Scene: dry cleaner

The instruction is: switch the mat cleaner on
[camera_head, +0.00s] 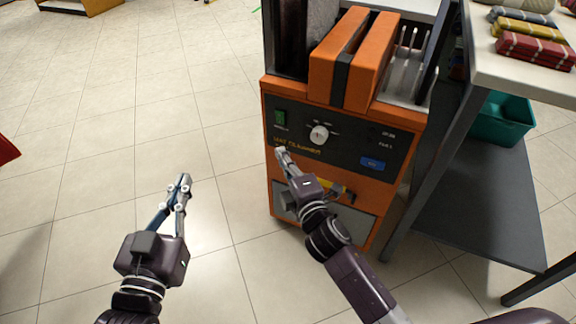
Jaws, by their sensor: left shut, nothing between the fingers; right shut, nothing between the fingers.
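The mat cleaner (386,214) is an orange upright machine with a black front panel (345,139). The panel has a green switch (280,118) at its upper left, a white round knob (319,134) in the middle and a blue button (373,163) at the right. My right gripper (280,151) is shut and empty, its tips in front of the panel's left part, below the green switch. I cannot tell whether it touches the panel. My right arm hides part of the lower front. My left gripper (184,179) is shut and empty over the floor, left of the machine.
A table (490,68) with folded cloths (534,48) stands close on the right, with a teal bin (503,118) on its grey lower shelf (484,205). The tiled floor (120,100) left of the machine is clear. A red thing shows at the left edge.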

